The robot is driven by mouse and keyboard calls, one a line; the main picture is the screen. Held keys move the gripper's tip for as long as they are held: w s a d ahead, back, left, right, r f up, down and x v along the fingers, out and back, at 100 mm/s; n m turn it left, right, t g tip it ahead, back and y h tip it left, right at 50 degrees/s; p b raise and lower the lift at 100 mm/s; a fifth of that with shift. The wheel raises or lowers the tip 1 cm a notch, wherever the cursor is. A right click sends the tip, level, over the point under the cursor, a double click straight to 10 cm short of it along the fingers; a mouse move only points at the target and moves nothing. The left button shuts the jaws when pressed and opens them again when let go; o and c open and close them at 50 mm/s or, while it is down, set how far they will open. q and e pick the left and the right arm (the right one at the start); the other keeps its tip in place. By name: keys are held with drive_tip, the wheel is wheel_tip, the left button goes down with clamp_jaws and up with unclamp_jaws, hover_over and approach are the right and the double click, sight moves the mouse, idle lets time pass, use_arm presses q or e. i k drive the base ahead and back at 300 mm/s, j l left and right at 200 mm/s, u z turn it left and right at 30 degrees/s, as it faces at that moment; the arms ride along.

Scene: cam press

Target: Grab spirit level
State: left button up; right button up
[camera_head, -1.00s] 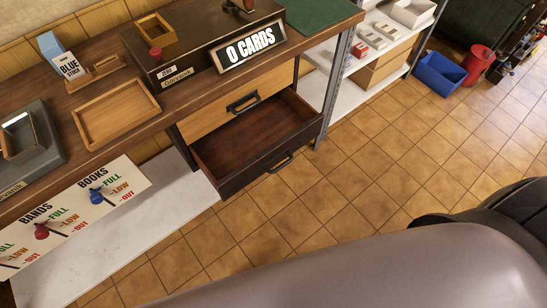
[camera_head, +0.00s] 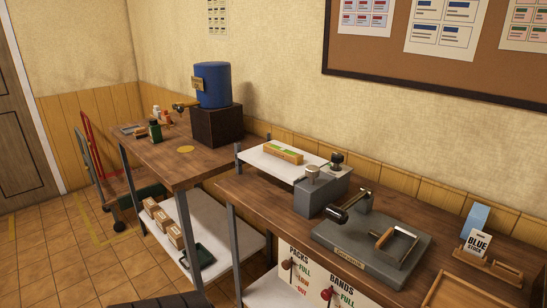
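I cannot make out a spirit level for certain. A long yellow block with a green marking (camera_head: 283,154) lies on the white shelf top (camera_head: 254,158) between the two benches; it is too small to tell whether it is the level or a box. Neither of my grippers is in view. A dark shape at the bottom edge seems to be part of my body.
A press (camera_head: 370,246) with a dark handle stands on the near bench beside a grey block (camera_head: 312,192). A blue drum (camera_head: 212,85) stands on a dark box (camera_head: 216,124) on the far bench. Small boxes (camera_head: 163,222) sit below. A red hand truck (camera_head: 91,150) is at left. Floor at lower left is clear.

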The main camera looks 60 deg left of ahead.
sight(296, 158)
drive_tip(key=u, duration=1.8)
drive_tip(key=i+j+z, duration=0.1)
drive_tip(key=j, duration=0.25)
drive_tip(key=i+j, duration=0.2)
drive_tip(key=j, duration=0.15)
drive_tip(key=i+j+z, duration=0.15)
drive_tip(key=j, duration=0.2)
drive_tip(key=i+j+z, duration=0.1)
drive_tip(key=j, duration=0.25)
drive_tip(key=i+j, duration=0.2)
drive_tip(key=j, duration=0.2)
drive_tip(key=i+j+z, duration=0.15)
drive_tip(key=j, duration=0.2)
drive_tip(key=j+z, duration=0.1)
drive_tip(key=j, duration=0.3)
drive_tip(key=i, duration=0.05)
